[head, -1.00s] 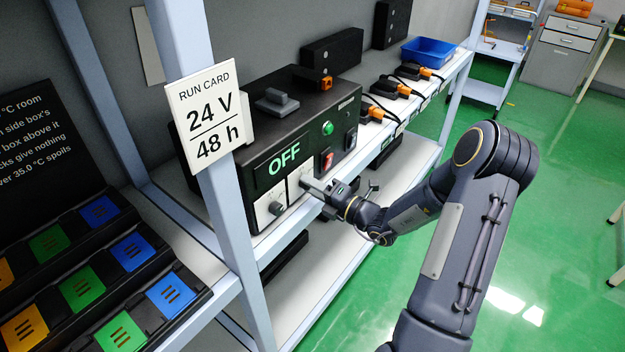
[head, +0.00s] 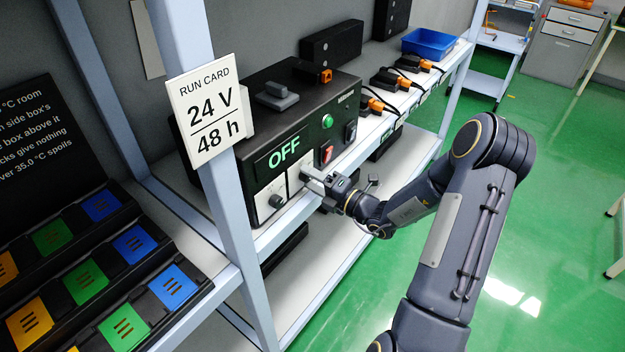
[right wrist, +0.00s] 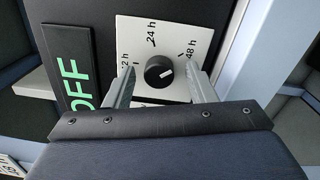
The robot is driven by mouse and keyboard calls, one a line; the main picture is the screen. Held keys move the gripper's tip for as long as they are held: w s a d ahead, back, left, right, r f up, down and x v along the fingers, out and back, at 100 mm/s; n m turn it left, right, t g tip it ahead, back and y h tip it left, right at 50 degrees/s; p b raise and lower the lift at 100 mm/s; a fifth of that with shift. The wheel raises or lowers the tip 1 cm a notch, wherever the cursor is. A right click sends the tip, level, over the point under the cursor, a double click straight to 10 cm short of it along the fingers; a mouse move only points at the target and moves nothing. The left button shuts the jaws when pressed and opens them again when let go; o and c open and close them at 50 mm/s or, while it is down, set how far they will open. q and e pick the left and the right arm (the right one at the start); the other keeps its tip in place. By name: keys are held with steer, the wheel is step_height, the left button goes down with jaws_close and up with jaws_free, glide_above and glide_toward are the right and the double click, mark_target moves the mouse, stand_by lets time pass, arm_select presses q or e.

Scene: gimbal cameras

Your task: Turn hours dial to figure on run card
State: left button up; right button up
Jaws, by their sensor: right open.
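The run card (head: 205,112) on the shelf post reads 24 V over 48 h. The black power box (head: 290,125) behind it shows a green OFF display. In the right wrist view the hours dial (right wrist: 160,71) is a round black knob on a white plate, with 24 h and 48 h marks and a partly covered label ending in "2 h". Its white pointer line slants to the right, below the 48 h tick. My right gripper (right wrist: 160,88) is open, one finger on each side of the knob; contact cannot be told. In the head view my right gripper (head: 312,178) hides the hours dial.
Another dial (head: 277,201) sits left of my right gripper on the box front. A red switch (head: 327,154) and green lamp (head: 327,121) are to its right. Orange-and-black plugs (head: 385,80) and a blue bin (head: 428,42) stand farther along the shelf. The shelf post (head: 230,200) stands at left.

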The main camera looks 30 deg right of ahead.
steer(key=b+v, duration=0.1)
steer(key=v, duration=0.6)
steer(key=shift+s+d, duration=0.2)
steer(key=shift+s, duration=0.2)
steer(key=s+a+r+n+g+y, duration=0.35)
steer(key=s+a+n+g, duration=0.2)
steer(key=a+n, duration=0.5)
steer(key=s+a+r+n+g+y, duration=0.2)
steer(key=s+a+r+n+g, duration=0.4)
steer(key=n, duration=0.7)
steer(key=s+d+f+n+h, duration=0.2)
steer(key=s+n+h, duration=0.7)
steer(key=n, duration=1.2)
steer(key=shift+s+f+n, duration=0.25)
steer(key=shift+s+n, duration=0.1)
steer(key=shift+s, duration=0.45)
